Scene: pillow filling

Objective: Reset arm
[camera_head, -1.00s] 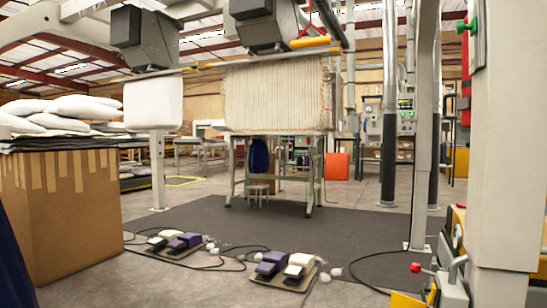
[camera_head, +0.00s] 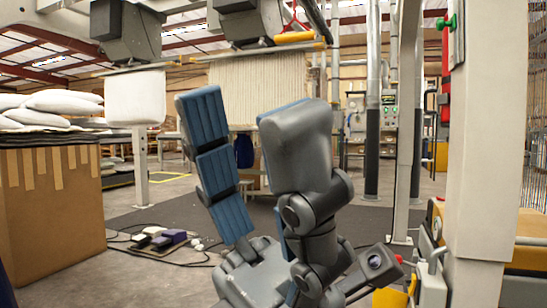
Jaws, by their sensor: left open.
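My left gripper (camera_head: 250,125) stands up in the lower middle of the head view. Its fingers have blue ribbed pads and grey joints, and they are spread apart with nothing between them. It hides part of the cream bale, the stand below it and some of the dark mat. My right gripper does not show.
A large cardboard box (camera_head: 50,215) topped with white pillows (camera_head: 62,103) stands at the left. A white pad (camera_head: 135,97) and a cream bale (camera_head: 272,88) hang under machine heads. Foot pedals (camera_head: 158,239) lie on the floor. A white post (camera_head: 487,150) rises at the right.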

